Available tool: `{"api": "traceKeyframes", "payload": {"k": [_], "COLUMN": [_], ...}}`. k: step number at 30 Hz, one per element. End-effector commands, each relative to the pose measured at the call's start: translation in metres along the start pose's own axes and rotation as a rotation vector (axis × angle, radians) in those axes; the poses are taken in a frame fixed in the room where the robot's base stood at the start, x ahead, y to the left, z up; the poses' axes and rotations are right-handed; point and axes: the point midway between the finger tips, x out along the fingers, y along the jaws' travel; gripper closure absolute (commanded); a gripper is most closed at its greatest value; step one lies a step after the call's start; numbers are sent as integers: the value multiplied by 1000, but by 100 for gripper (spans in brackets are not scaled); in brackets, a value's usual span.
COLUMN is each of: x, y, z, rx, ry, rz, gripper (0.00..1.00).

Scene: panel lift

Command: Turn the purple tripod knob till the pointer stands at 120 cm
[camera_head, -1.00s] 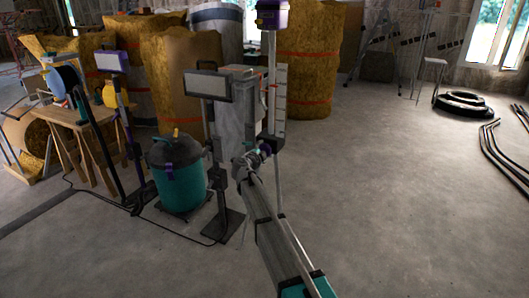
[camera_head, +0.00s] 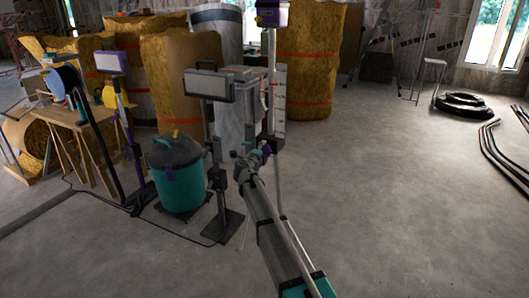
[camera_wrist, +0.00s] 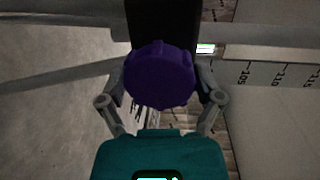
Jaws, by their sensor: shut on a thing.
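The purple knob (camera_wrist: 160,75) fills the middle of the wrist view, in front of a dark block. My gripper (camera_wrist: 161,88) has one finger on each side of it and is shut on it. A pale scale (camera_wrist: 265,72) with marks around 105 and 110 runs off to the right. In the head view, my gripper (camera_head: 263,151) is at the tripod column (camera_head: 271,85), below the upright scale (camera_head: 280,100). A purple-topped device (camera_head: 272,15) sits high on the column.
A work lamp (camera_head: 208,85) on a stand is close left of my arm. A teal vacuum (camera_head: 178,178) and a wooden trestle table (camera_head: 75,117) are farther left. Insulation rolls (camera_head: 310,65) stand behind. The floor (camera_head: 400,190) to the right is largely clear.

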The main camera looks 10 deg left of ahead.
Motion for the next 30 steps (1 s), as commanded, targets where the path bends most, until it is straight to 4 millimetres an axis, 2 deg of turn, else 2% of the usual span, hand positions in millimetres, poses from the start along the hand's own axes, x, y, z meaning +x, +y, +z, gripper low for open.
{"api": "traceKeyframes", "payload": {"k": [2, 3, 5, 20, 30], "x": [-1, -1, -1, -1, -6], "y": [1, 1, 1, 0, 1], "z": [-5, -5, -4, -1, 0], "rx": [3, 2, 2, -14, -202], "ry": [10, 10, 9, 3, 6], "rz": [3, 4, 3, 1, -2], "gripper": [64, 11, 0, 0, 0]}}
